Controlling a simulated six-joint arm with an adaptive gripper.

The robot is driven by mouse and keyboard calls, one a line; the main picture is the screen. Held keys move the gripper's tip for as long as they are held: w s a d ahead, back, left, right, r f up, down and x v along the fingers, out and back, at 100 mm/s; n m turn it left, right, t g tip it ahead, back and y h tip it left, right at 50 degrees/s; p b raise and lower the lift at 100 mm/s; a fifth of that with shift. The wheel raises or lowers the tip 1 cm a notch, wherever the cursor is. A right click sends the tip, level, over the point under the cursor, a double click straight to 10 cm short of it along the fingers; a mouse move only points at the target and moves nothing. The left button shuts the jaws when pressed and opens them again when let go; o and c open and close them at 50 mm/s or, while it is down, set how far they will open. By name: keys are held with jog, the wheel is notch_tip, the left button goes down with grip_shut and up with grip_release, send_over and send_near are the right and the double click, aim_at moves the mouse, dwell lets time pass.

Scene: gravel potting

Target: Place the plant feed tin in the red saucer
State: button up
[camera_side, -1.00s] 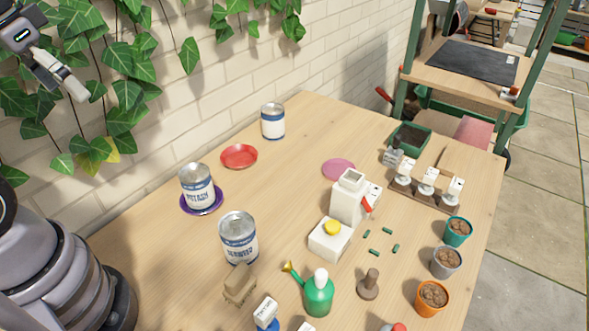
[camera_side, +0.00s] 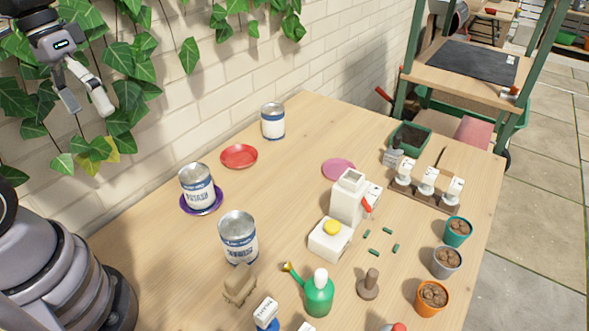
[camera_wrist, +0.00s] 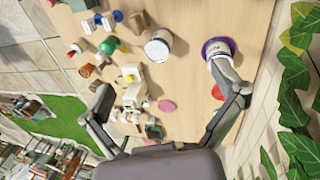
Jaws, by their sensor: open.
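The red saucer (camera_side: 239,155) lies empty near the wall in the side view; in the wrist view the red saucer (camera_wrist: 217,93) shows only partly beside a finger. Three white-and-blue tins stand upright. One, seemingly labelled potash (camera_side: 198,187), stands on a purple saucer (camera_side: 187,208). Another tin (camera_side: 238,240) stands on bare table nearer the front; its label is hard to read. The third tin (camera_side: 273,122) stands by the wall behind the red saucer, its wording unreadable. I cannot tell which is plant feed. My gripper (camera_side: 88,106) is open and empty, high above the table's left side.
A pink disc (camera_side: 338,169), a white jug (camera_side: 348,200) and a white box with a yellow knob (camera_side: 330,240) occupy the middle. A green watering can (camera_side: 318,295) and small pots (camera_side: 445,262) stand front and right. Ivy (camera_side: 130,95) hangs on the wall near my gripper.

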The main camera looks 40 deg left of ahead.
jog(key=w+d+f+n+g+h, duration=0.4)
jog(key=d+f+g+h, duration=0.2)
jog(key=f, duration=0.1)
jog(key=n+t+h, duration=0.7)
jog(key=n+h, duration=0.2)
jog(key=n, duration=0.3)
send_over(254, 232)
jog(key=s+a, duration=0.2)
jog(key=a, duration=0.3)
notch_tip(254, 232, down, 14)
jog(key=shift+s+f, duration=0.1)
jog(key=shift+f, duration=0.15)
jog(key=f+n+t, duration=0.1)
jog(key=f, duration=0.1)
jog(key=f+n+t, duration=0.2)
jog(key=f, duration=0.1)
jog(key=f+n+t+y, duration=0.1)
jog(key=f+n+t, duration=0.1)
jog(key=f, duration=0.1)
jog(key=shift+a, duration=0.4)
jog(key=shift+d+f, duration=0.1)
jog(key=shift+f, duration=0.05)
jog(key=shift+x, duration=2.4)
jog(key=shift+c, duration=0.2)
jog(key=c, duration=1.1)
